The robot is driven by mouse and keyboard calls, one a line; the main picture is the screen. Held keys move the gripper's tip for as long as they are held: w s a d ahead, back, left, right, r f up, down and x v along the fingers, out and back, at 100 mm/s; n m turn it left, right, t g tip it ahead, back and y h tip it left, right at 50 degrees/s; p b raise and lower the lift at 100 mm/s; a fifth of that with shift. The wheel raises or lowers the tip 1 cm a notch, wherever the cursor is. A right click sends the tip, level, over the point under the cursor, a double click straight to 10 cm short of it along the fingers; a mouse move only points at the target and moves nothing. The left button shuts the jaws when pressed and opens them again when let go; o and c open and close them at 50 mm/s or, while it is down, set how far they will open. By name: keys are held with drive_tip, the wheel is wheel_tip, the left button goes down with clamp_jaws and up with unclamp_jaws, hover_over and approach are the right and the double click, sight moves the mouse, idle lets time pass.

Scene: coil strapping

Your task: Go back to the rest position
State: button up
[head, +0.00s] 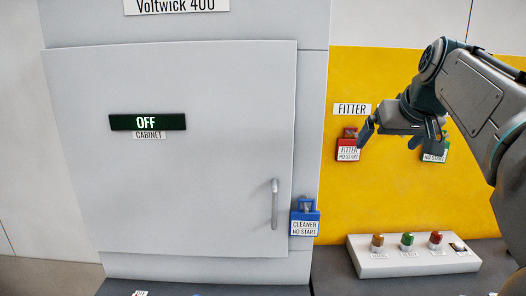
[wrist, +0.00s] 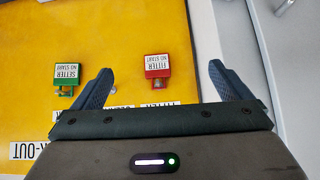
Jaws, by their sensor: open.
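My gripper (head: 402,130) is in front of the yellow board in the head view, with its fingers apart and nothing between them. In the wrist view the open fingers (wrist: 155,88) show at the left and right. A red padlock labelled FITTER NO START (head: 348,149) hangs on the yellow board, left of my gripper. It shows in the wrist view (wrist: 157,66) between the fingers but farther off. A green padlock (head: 436,152) is partly hidden behind my gripper; the wrist view shows it labelled SETTER NO START (wrist: 67,74). A blue padlock labelled CLEANER NO START (head: 304,217) hangs by the cabinet door's edge.
The grey cabinet (head: 200,190) has its door closed, with a handle (head: 275,204) and a display (head: 148,122) reading OFF. A control box (head: 413,262) with amber, green and red buttons and a switch sits below the yellow board (head: 380,200).

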drive_tip(key=s+a+f+g, duration=0.1)
drive_tip(key=s+a+f, duration=0.2)
drive_tip(key=s+f, duration=0.4)
drive_tip(key=s+a+f+g, duration=0.2)
drive_tip(key=s+a+f, duration=0.2)
drive_tip(key=s+f, duration=0.3)
drive_tip(key=s+a+f+g, duration=0.1)
drive_tip(key=s+a+f, duration=0.3)
drive_tip(key=f, duration=1)
drive_tip(key=s, duration=0.3)
drive_tip(key=shift+s+f+g, duration=0.25)
drive_tip(key=shift+s+g, duration=0.05)
drive_tip(key=shift+g, duration=0.1)
idle(2.8)
